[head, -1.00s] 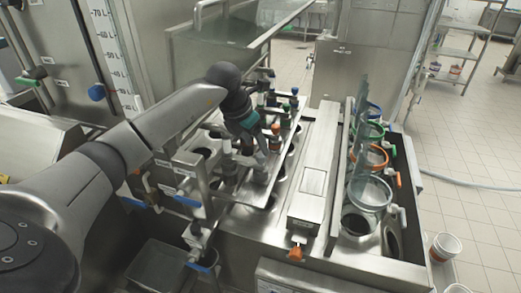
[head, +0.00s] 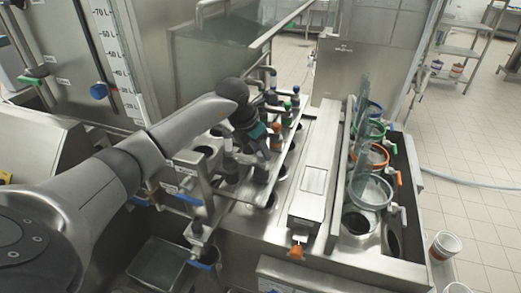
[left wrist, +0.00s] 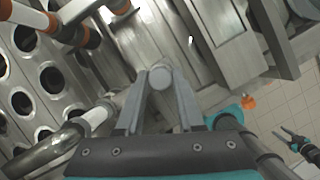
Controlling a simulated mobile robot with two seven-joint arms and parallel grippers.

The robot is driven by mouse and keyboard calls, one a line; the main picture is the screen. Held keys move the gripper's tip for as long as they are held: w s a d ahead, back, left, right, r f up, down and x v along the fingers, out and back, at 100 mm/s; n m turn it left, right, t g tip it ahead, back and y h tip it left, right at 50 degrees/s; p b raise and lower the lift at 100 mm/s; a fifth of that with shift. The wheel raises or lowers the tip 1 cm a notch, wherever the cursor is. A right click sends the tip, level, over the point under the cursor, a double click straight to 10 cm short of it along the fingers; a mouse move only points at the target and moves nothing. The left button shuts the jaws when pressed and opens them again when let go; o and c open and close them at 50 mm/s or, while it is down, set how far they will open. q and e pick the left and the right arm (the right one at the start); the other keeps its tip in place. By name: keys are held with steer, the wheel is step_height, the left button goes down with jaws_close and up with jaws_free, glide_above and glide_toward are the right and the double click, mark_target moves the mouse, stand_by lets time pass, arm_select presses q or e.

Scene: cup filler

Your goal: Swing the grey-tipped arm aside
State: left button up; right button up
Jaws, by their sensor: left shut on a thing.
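My left gripper (head: 262,174) is over the row of filler pipes in the head view. In the left wrist view its two grey fingers (left wrist: 160,82) come together on a round grey tip (left wrist: 161,74). This tip appears to be the end of the grey-tipped arm. Most of that arm is hidden by the gripper in both views. Behind it in the head view are arms with an orange tip (head: 276,129), a green tip (head: 286,108) and a blue tip (head: 296,90). A dark two-pronged gripper, apparently my right one (left wrist: 294,141), shows with its prongs apart.
A long steel cover box (head: 309,192) lies right of the pipes. Further right, clear cups with coloured rings, one orange (head: 372,157), stand in a steel trough. Round holes (left wrist: 52,78) line the plate beside the pipes. White buckets (head: 445,245) stand on the floor.

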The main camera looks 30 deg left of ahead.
arm_select(q)
jaws_close()
stand_by(0.8)
